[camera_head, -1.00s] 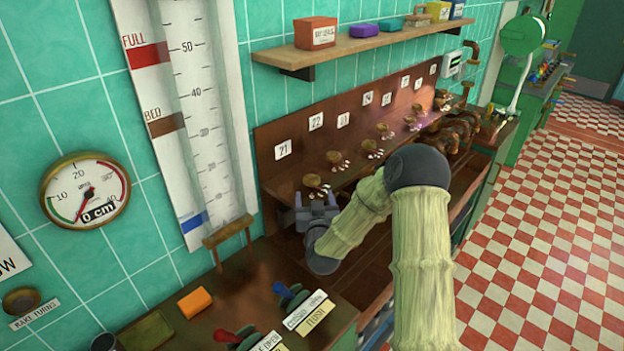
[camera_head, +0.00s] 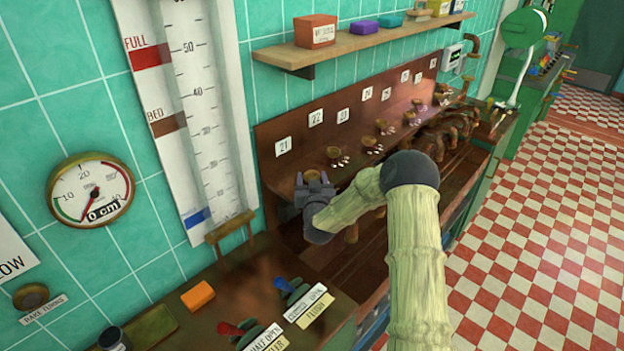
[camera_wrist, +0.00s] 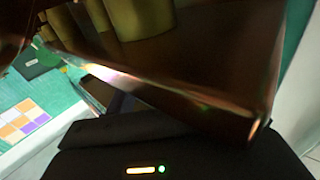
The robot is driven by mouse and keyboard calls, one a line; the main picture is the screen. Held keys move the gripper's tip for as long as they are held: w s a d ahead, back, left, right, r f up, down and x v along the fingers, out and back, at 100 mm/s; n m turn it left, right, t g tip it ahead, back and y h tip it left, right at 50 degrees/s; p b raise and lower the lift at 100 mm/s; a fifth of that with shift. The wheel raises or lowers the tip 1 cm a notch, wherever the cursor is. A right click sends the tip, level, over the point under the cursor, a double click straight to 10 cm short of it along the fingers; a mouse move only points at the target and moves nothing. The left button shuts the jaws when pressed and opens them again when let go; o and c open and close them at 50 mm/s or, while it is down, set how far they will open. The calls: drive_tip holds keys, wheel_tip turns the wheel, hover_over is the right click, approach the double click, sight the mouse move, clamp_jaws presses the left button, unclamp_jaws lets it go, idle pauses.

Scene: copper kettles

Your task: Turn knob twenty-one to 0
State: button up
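The label 21 (camera_head: 283,146) is on the brown back panel in the head view. The knob below and right of it, knob twenty-one (camera_head: 312,175), is brass-brown and mostly covered by my gripper. My gripper (camera_head: 313,181) is right at this knob, its two grey fingertips showing at the knob's left and right. I cannot tell whether the fingers touch it or grip it. The knob's pointer and scale marks are hidden. The wrist view is dark and close, filled by a brown glossy surface (camera_wrist: 190,70); the knob is not clear there.
More knobs stand in a row to the right, the nearest one (camera_head: 333,152) close beside my gripper. A wooden shelf (camera_head: 350,48) with boxes hangs above. A round gauge (camera_head: 91,190) reads 0 cm. Levers (camera_head: 292,288) and an orange block (camera_head: 198,296) are at the front.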

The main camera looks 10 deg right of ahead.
drive_tip(key=c, duration=0.5)
drive_tip(key=shift+c, duration=0.2)
drive_tip(key=shift+a+m+h+b, duration=0.15)
drive_tip(key=shift+m+h+b, duration=0.4)
drive_tip(key=shift+h, duration=0.25)
drive_tip(key=shift+a+f+m+g+h+b, duration=0.1)
drive_tip(key=shift+m+g+h+b, duration=0.2)
drive_tip(key=shift+m+h+b, duration=0.3)
drive_tip(key=h, duration=0.1)
drive_tip(key=m+g+h+b, duration=0.1)
drive_tip(key=h, duration=0.1)
drive_tip(key=m+h+b, duration=0.1)
drive_tip(key=shift+w+a+m+g, duration=0.15)
drive_tip(key=shift+a+m+g, duration=0.1)
drive_tip(key=shift+g, duration=0.05)
drive_tip(key=m+g+h, duration=0.2)
drive_tip(key=m+g+h+b, duration=0.1)
drive_tip(key=m+g+h, duration=0.1)
drive_tip(key=h, duration=0.1)
drive_tip(key=shift+w+a, duration=0.2)
drive_tip(key=shift+w+m+g+h+b, duration=0.2)
drive_tip(key=shift+m+g+h+b, duration=0.4)
drive_tip(key=shift+m+g+h, duration=1.25)
drive_tip(key=shift+g+y, duration=0.35)
